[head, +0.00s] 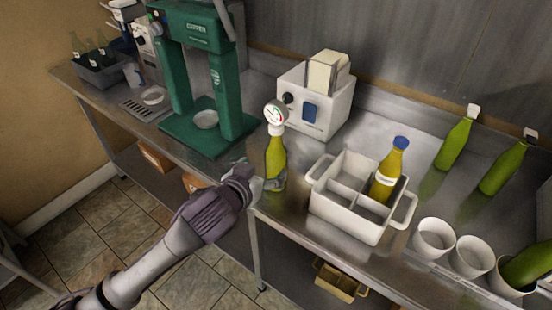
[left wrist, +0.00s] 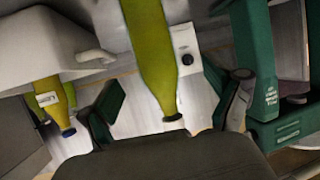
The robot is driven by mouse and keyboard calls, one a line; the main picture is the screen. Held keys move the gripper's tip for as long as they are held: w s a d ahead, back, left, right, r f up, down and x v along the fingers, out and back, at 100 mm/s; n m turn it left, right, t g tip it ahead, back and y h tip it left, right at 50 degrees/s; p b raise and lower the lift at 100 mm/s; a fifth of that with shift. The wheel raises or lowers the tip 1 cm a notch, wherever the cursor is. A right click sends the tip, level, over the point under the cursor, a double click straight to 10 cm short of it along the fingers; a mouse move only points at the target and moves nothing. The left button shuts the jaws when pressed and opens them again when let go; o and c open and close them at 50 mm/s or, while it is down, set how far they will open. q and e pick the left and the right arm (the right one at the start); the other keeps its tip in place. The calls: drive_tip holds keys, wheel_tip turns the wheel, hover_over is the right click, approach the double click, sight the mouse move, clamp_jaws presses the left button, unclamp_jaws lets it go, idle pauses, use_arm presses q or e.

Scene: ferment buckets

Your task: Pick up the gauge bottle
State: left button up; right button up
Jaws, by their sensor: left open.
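The gauge bottle (head: 275,155) stands upright on the steel counter near its front edge. It is yellow-green, with a round white dial on top. In the left wrist view the bottle (left wrist: 152,45) appears neck-down between the spread fingers of my left gripper (left wrist: 165,100). Its dial is mostly hidden there by the gripper body. I cannot tell whether a finger touches the glass. My right gripper is not in view.
A white divided carrier (head: 340,222) holding a blue-capped bottle (head: 388,172) stands just right. A green press (head: 222,95) stands left and a white toaster-like appliance (head: 322,110) behind. White cups (head: 433,240) and green bottles (head: 455,143) are farther right.

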sight(276, 160)
use_arm(q)
drive_tip(key=shift+d+p+x, duration=0.15)
drive_tip(key=shift+p+x, duration=0.15)
drive_tip(key=shift+x, duration=1.55)
drive_tip(key=shift+d+p+x, duration=0.1)
drive_tip(key=shift+p+x, duration=0.2)
drive_tip(key=shift+x, duration=1.6)
drive_tip(key=shift+s+f, duration=0.15)
drive_tip(key=shift+s, duration=0.05)
clamp_jaws()
drive_tip(key=shift+r, duration=0.2)
